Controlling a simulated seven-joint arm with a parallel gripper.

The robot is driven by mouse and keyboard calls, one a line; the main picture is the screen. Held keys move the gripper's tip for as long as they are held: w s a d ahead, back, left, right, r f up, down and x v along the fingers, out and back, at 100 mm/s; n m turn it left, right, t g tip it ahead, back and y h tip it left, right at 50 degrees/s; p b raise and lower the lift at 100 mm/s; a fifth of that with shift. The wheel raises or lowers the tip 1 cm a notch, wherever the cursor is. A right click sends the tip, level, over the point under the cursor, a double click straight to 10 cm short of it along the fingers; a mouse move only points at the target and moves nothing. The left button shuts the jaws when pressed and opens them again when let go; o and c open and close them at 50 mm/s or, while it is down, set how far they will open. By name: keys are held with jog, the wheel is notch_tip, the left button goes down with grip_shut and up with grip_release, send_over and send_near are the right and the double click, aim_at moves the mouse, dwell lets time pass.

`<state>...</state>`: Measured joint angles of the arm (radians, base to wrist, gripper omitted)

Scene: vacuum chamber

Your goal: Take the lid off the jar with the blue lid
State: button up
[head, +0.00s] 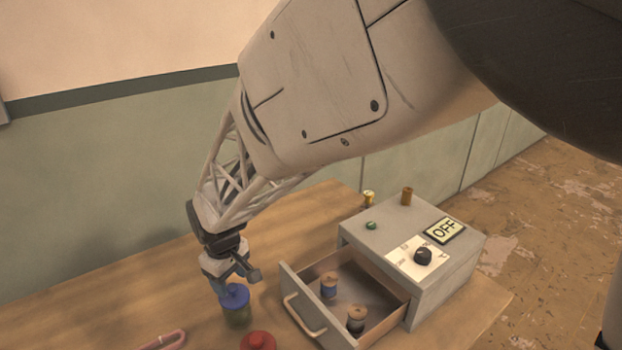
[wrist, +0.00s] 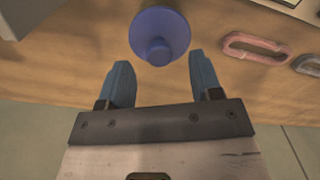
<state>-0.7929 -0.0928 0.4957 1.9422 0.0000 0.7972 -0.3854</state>
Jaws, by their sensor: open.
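The jar with the blue lid (head: 236,296) stands on the wooden table, left of the open drawer. Its greenish body (head: 237,319) shows below the lid. In the wrist view the round blue lid with its knob (wrist: 160,38) lies just ahead of the fingertips, roughly centred between them. My gripper (head: 238,279) is right above and beside the lid in the head view. In the wrist view its two blue fingers (wrist: 161,75) are apart with nothing between them. Whether a finger touches the lid I cannot tell.
A red-lidded jar (head: 258,341) stands close by at the lower right. A grey cabinet (head: 425,285) has an open drawer (head: 311,318) holding two spools. A pink clip (wrist: 255,48) and a grey clip (wrist: 308,65) lie on the table. The table's left part is clear.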

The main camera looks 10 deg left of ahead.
aim_at(232, 286)
jog(key=shift+f, duration=1.7)
jog(key=c, duration=1)
jog(key=shift+r, duration=0.1)
jog(key=shift+r, duration=4.95)
